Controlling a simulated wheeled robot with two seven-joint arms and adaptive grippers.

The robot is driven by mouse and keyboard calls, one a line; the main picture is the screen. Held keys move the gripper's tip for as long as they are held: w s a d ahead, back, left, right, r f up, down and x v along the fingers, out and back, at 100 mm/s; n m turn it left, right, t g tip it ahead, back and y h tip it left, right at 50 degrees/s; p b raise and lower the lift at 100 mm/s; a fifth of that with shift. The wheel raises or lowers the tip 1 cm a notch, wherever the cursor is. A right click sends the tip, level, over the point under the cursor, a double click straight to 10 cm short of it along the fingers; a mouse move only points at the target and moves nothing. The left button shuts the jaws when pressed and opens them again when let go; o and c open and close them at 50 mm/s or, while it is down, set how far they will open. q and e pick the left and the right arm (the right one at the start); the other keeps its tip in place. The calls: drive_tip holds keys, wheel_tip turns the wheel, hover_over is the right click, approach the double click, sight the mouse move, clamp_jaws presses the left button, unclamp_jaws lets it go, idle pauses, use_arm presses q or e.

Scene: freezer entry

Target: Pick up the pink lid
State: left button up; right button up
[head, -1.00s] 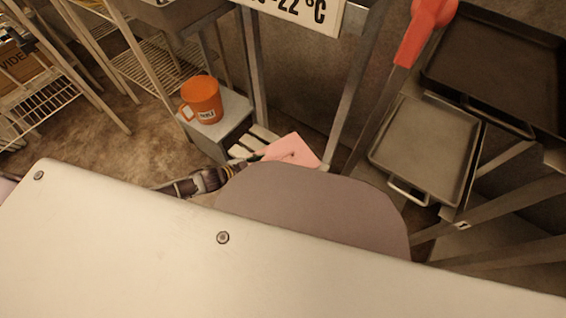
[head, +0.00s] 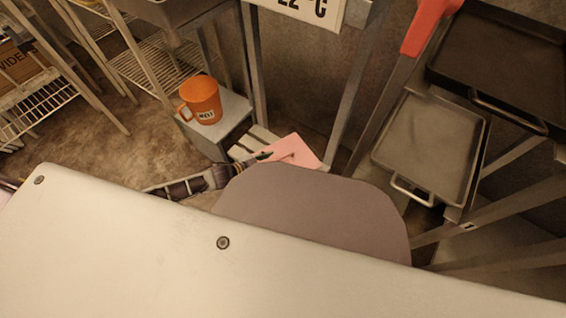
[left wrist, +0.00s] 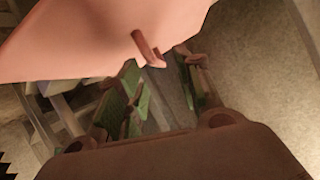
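The pink lid (head: 297,150) lies on a low slatted pale surface beyond my body in the head view. It fills the upper left of the left wrist view (left wrist: 80,35), where its small bar handle (left wrist: 147,46) sticks out. My left gripper (left wrist: 158,66) is open, with green-padded fingers apart. The handle is just ahead of the fingertips, roughly between them, with no clear contact. In the head view my left gripper (head: 258,157) reaches the lid's left edge, partly hidden by my body. My right gripper is not in view.
An orange mug (head: 203,100) stands on a grey box-like stand (head: 228,112) left of the lid. A metal post (head: 350,100) rises just right of the lid. Trays (head: 428,145) on a rack stand further right. Wire shelving (head: 165,62) is at the back left.

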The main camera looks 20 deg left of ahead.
sight(280, 159)
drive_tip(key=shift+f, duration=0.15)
use_arm(q)
drive_tip(key=shift+b+x, duration=0.7)
drive_tip(key=shift+x, duration=0.25)
drive_tip(key=shift+w+d+f+b, duration=0.3)
drive_tip(key=shift+w+d+b, duration=0.45)
drive_tip(key=shift+d, duration=0.15)
drive_tip(key=shift+w+d+f, duration=0.2)
drive_tip(key=shift+w, duration=0.1)
drive_tip(key=shift+d, duration=0.1)
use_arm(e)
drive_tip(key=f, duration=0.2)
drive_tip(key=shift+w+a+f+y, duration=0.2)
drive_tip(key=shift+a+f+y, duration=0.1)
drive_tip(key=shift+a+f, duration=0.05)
use_arm(q)
drive_tip(key=c, duration=0.7)
clamp_jaws()
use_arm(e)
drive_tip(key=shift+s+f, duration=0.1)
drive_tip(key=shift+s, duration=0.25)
